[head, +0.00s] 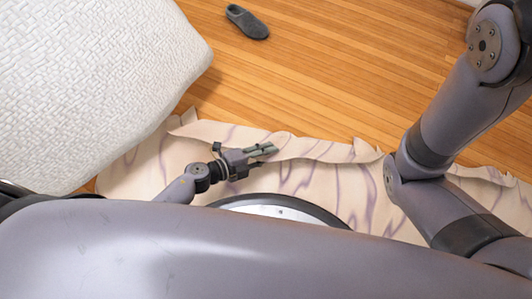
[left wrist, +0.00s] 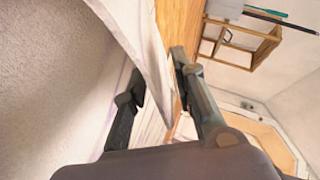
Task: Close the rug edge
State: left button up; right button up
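The rug (head: 320,175) is cream with purple veins and lies on the wood floor in front of me. Its far edge (head: 335,150) is wavy and curls up in places. My left gripper (head: 268,150) is low over the rug, with its fingers at the raised far edge. In the left wrist view the fingers of my left gripper (left wrist: 158,68) stand apart, and a pale flap of the rug (left wrist: 140,45) reaches down between them. I cannot tell whether either finger touches it. My right arm crosses the right side of the head view; its gripper is out of view.
A white woven upholstered piece (head: 90,80) stands at the left, against the rug's left end. A dark slipper (head: 247,21) lies on the floor at the back. A wooden shelf (left wrist: 240,42) shows in the left wrist view.

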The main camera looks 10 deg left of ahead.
pick_arm(q)
jog(key=shift+c, duration=0.6)
grip_shut()
